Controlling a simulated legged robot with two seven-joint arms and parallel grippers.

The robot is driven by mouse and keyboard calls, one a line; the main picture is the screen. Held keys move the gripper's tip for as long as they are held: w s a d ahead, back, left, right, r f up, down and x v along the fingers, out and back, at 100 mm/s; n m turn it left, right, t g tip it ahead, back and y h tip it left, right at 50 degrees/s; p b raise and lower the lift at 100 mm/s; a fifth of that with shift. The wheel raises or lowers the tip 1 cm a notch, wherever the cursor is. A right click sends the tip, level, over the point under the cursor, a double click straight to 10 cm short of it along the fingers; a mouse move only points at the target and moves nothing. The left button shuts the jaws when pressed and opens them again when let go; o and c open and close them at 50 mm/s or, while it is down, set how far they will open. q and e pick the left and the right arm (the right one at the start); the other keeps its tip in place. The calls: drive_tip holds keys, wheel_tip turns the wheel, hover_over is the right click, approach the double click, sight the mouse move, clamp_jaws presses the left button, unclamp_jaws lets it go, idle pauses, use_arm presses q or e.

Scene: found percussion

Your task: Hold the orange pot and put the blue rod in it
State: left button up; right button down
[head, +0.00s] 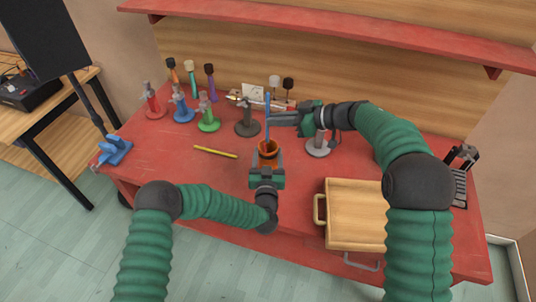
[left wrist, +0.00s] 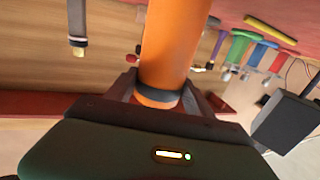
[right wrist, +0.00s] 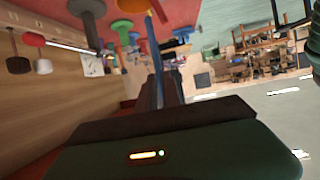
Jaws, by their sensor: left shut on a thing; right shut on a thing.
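The orange pot (head: 268,157) is near the middle of the red table, with its mouth up. My left gripper (head: 267,172) is shut on it from the near side; the left wrist view shows the orange wall (left wrist: 175,45) between the fingers. My right gripper (head: 270,119) is shut on the blue rod (head: 267,104), which stands nearly upright above the pot. The rod's lower end shows at the pot's mouth; I cannot tell how deep it reaches. In the right wrist view the rod (right wrist: 158,62) runs from the fingers toward the orange pot (right wrist: 132,5).
A yellow stick (head: 215,152) lies left of the pot. Red (head: 152,106), blue (head: 182,111), green (head: 208,120) and dark grey (head: 247,123) stands are behind it. A wooden box (head: 356,215) with a handle is at the right front. A red shelf (head: 330,30) runs above.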

drive_tip(key=shift+f, duration=1.85)
drive_tip(key=c, duration=1.9)
unclamp_jaws()
drive_tip(key=o, duration=0.6)
use_arm(q)
drive_tip(key=shift+d, duration=0.1)
use_arm(e)
drive_tip(key=v, duration=1.2)
drive_tip(key=shift+w+d+f, duration=0.1)
drive_tip(key=shift+d, duration=0.05)
